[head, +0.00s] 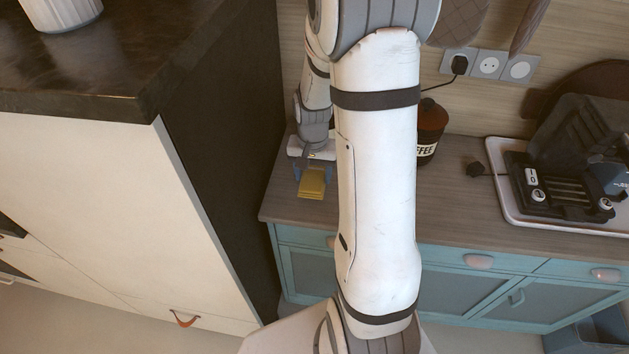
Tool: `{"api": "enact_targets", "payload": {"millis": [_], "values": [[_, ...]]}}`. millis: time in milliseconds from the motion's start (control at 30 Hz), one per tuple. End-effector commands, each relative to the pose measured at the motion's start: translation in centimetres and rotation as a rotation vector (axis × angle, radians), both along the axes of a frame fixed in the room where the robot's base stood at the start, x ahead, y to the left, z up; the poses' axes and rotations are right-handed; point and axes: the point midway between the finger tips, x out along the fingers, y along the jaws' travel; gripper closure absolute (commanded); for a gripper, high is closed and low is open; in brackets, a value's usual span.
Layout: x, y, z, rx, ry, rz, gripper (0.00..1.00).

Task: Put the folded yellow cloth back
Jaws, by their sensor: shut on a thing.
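The folded yellow cloth (312,184) shows in the head view, at the left end of the wooden counter. My gripper (311,172) is over it, pointing down, with its blue-grey fingers at the cloth's two sides. It is shut on the cloth. The cloth is at or just above the counter top; I cannot tell whether it touches. The back part of the cloth is hidden by the gripper.
The wooden counter (460,204) has free room at its front middle. A coffee jar (431,122) stands behind my arm. A tray (520,215) with a dark appliance (575,150) is at right. A tall dark-sided cabinet (225,150) rises close left of the gripper.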

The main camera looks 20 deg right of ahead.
Motion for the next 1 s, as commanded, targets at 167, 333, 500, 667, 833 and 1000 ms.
{"api": "enact_targets", "payload": {"millis": [167,333,500,667,833,1000], "values": [[-0.2,-0.2,-2.4,0.001,0.005,-0.006,0.67],[-0.2,-0.3,-4.1,0.000,0.002,-0.008,0.67],[-0.1,-0.4,-4.2,0.000,0.000,-0.010,0.67],[-0.1,-0.4,-4.5,0.000,0.000,-0.010,0.67],[-0.1,-0.4,-4.5,0.000,0.000,-0.010,0.33],[-0.1,-0.4,-4.5,0.000,0.000,-0.010,0.20]]}}
